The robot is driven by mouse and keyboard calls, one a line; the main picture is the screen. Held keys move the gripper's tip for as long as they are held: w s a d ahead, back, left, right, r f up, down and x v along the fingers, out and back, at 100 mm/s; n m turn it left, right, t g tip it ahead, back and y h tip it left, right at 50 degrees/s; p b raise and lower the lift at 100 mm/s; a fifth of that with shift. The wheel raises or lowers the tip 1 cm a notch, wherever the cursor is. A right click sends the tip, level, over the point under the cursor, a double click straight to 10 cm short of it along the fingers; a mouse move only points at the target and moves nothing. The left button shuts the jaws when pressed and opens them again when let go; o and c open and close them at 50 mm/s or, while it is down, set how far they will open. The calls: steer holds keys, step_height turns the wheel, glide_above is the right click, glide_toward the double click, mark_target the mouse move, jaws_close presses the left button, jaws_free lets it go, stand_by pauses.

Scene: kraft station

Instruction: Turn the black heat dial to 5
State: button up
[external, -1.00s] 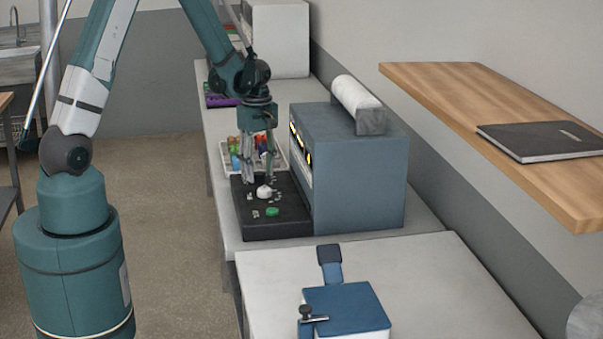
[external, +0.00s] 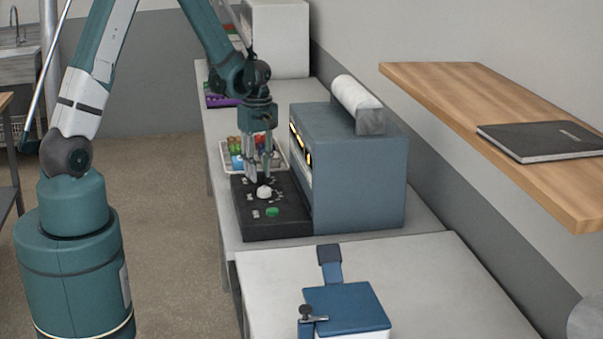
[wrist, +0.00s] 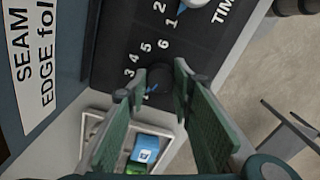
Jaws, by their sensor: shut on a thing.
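The black heat dial (wrist: 158,76) is a small dark knob on the black control panel (external: 250,225), seen in the wrist view between my fingertips. Printed numbers 3 to 6 run beside it. Its pointer is not clear enough for me to read the setting. My gripper (wrist: 156,86) is shut on the dial. In the external view my gripper (external: 259,172) is over the far part of the panel, and its fingers hide the dial.
A white dial (external: 264,192) and a green button (external: 272,212) are nearer on the panel. The blue-grey machine (external: 355,185) stands close on the right. A white tray (wrist: 95,122) with colored items lies just beyond the panel. A blue-topped box (external: 345,308) is on the front table.

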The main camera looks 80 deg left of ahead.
steer(key=m+b, duration=0.3)
steer(key=m, duration=0.2)
steer(key=shift+f+b, duration=0.1)
steer(key=shift+b, duration=0.25)
steer(key=m+b, duration=0.3)
steer(key=m, duration=0.3)
steer(key=m+b, duration=0.2)
steer(key=m, duration=0.4)
steer(key=shift+m, duration=0.4)
steer(key=m+b, duration=0.1)
steer(key=m, duration=0.4)
steer(key=shift+m, duration=0.3)
steer(key=o, duration=0.9)
steer(key=shift+r, duration=0.25)
